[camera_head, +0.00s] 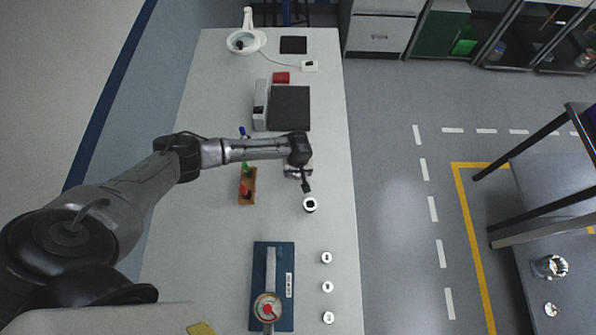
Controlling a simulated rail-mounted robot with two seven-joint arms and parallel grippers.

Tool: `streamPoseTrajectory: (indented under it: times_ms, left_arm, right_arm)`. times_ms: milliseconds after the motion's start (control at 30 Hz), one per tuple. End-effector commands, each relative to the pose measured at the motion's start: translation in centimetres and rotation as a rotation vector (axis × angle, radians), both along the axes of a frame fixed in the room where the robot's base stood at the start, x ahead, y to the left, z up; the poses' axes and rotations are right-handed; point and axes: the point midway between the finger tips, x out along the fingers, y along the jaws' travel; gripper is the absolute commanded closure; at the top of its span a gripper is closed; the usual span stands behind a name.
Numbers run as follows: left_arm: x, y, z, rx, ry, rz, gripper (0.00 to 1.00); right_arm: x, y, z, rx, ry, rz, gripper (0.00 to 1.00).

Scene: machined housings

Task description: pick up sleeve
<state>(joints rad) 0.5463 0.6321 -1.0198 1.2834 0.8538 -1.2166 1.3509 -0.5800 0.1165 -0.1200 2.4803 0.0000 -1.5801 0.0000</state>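Several small metal rings that look like sleeves stand on the white table. One sleeve-like ring (310,204) with a dark bore sits alone near the middle of the right side. A column of similar rings, (326,258), (328,287) and (328,317), stands nearer the front right edge. My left gripper (306,185) points down just behind the lone ring, over or beside a grey metal housing (290,173) that it partly hides. Its fingers are small and dark, so their opening is unclear. My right gripper is not in view.
A wooden holder (247,188) with coloured-handled tools stands left of the housing. A blue plate (260,318) carries a dial gauge at the front. The table's front left is mostly clear.

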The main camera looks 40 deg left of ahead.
Motion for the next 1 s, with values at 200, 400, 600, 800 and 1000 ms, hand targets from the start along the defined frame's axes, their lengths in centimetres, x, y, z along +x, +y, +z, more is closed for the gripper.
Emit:
streamPoseTrajectory:
  times_ms: [200, 400, 600, 800, 1000]
  left_arm:
    - [0.0, 0.0, 0.0, 0.000, 0.000, 0.000, 0.50]
    - [0.0, 0.0, 0.0, 0.000, 0.000, 0.000, 0.69]
    - [0.0, 0.0, 0.1, -0.001, -0.001, 0.000, 0.87]
    - [0.0, 0.0, 0.1, -0.001, -0.001, 0.001, 0.87]
    - [0.1, 0.0, 1.0, -0.001, -0.001, 0.001, 0.87]
  right_arm:
    - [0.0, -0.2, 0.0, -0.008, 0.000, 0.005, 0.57]
    - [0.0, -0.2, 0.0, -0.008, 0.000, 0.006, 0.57]
    - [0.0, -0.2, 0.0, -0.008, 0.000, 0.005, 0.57]
    - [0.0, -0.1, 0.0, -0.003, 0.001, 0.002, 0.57]
    - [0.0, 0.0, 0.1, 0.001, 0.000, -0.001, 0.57]
